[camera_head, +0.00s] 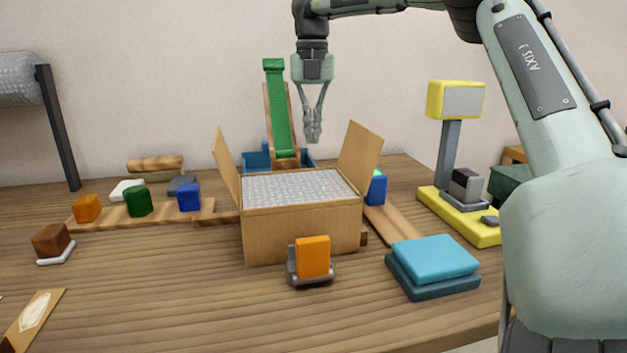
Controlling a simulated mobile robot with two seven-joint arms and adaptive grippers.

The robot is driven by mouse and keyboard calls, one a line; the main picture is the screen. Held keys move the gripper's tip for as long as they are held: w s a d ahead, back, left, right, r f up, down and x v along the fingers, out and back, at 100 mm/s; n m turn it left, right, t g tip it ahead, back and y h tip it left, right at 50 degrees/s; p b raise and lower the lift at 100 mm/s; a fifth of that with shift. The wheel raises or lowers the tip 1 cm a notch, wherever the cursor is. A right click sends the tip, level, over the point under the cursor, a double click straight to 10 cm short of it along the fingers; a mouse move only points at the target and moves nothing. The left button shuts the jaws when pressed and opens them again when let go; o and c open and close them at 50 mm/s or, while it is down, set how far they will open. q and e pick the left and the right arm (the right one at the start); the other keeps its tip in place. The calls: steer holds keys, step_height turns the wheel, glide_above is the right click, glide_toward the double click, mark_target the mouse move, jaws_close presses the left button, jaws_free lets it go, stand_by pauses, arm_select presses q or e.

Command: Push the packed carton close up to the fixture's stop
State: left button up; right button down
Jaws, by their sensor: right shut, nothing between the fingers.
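The carton (300,228) stands upright near the middle of the table in the head view. Its two side flaps are raised, and grey bubble-like packing (295,187) fills its top. Wooden pieces show at its base, one of them (364,236) at its right side; I cannot tell which part is the fixture's stop, or the gap to it. My right gripper (313,138) hangs above and behind the carton, fingers pointing down, shut and empty, apart from the carton. My left gripper is out of view.
An orange block in a dark holder (312,257) stands right before the carton. Folded blue cloth-like pads (435,258) lie front right. A yellow-based scale-like device (460,215) stands right. A green chute (278,110) rises behind. Small coloured blocks (138,201) stand left. The front left table is mostly clear.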

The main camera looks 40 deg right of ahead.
mark_target(314, 174)
steer(key=f, duration=0.6)
steer(key=d+f, duration=0.1)
steer(key=f, duration=0.2)
steer(key=shift+w+f, duration=0.3)
steer(key=shift+s+a+r+p, duration=0.1)
steer(key=shift+s+a+p, duration=0.2)
steer(key=shift+s+a, duration=1.05)
steer(key=shift+s, duration=0.05)
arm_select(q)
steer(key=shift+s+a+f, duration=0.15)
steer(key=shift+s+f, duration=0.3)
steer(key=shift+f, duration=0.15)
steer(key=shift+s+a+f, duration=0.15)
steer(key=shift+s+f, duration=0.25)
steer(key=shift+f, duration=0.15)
arm_select(e)
steer(key=shift+s+a+f, duration=0.1)
steer(key=shift+f, duration=0.1)
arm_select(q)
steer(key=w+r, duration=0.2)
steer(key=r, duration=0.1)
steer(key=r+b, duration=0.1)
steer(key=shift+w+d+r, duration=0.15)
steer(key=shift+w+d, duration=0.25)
arm_select(e)
steer(key=shift+s+a, duration=0.65)
